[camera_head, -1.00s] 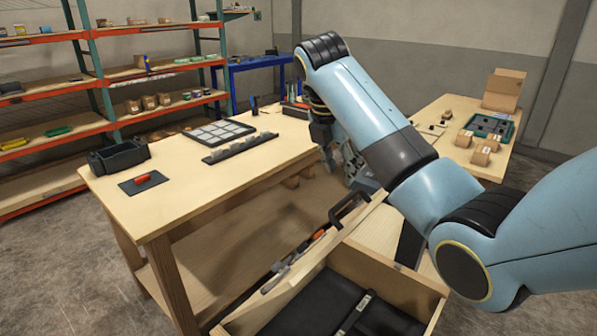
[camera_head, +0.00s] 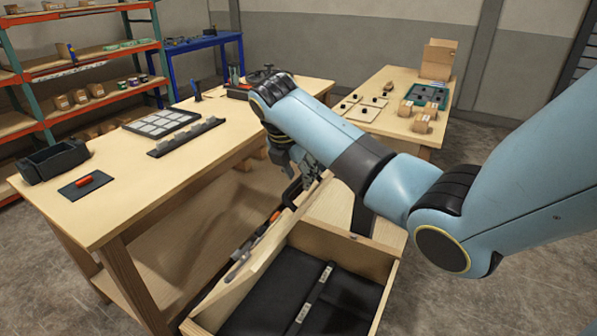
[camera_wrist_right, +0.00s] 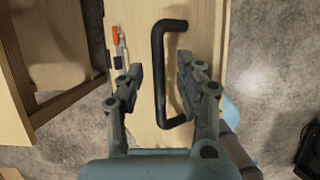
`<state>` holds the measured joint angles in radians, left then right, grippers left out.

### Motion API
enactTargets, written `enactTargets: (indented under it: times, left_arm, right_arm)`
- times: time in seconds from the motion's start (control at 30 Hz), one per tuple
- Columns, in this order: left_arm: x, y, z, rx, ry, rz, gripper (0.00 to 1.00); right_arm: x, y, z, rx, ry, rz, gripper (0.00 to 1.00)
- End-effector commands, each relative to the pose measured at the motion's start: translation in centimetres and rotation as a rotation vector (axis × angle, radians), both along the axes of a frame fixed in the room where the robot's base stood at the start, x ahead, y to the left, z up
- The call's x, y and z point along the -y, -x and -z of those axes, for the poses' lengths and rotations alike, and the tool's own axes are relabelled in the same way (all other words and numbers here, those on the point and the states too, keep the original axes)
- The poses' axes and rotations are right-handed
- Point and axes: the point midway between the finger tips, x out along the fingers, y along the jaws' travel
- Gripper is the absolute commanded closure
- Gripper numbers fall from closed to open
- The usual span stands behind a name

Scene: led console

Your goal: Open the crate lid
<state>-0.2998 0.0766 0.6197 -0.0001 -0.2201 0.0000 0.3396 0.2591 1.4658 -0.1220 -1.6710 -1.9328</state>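The wooden crate (camera_head: 318,240) stands low at the bottom centre of the head view, with dark lining inside. Its lid (camera_head: 262,262) is raised along the left side, so the inside shows. A black bar handle (camera_head: 292,192) is on the lid; in the right wrist view the handle (camera_wrist_right: 157,90) runs lengthwise on pale wood. My right gripper (camera_wrist_right: 160,68) is open, one finger on each side of the handle, with gaps showing. In the head view my right gripper (camera_head: 306,168) is partly hidden behind my arm. My left gripper is not in view.
A wooden workbench (camera_head: 140,185) with a black bin (camera_head: 55,160) and a grey grid tray (camera_head: 162,123) stands left of the crate. Another table (camera_head: 400,130) with small boxes stands behind.

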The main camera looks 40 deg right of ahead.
Motion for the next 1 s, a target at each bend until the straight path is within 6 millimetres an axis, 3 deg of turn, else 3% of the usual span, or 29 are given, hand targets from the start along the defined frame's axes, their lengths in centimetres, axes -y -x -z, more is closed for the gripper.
enactTargets:
  times: [0.27, 0.53, 1.0]
  left_arm:
    - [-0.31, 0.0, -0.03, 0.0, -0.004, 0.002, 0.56]
    - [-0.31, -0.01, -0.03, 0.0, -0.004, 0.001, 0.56]
    - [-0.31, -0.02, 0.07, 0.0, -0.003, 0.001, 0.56]
  right_arm:
    - [0.05, -0.02, 0.14, 0.0, 0.0, 0.0, 0.65]
    - [0.05, -0.04, 0.11, 0.0, 0.0, 0.0, 1.0]
    - [0.03, -0.26, 0.04, 0.002, 0.0, 0.0, 1.0]
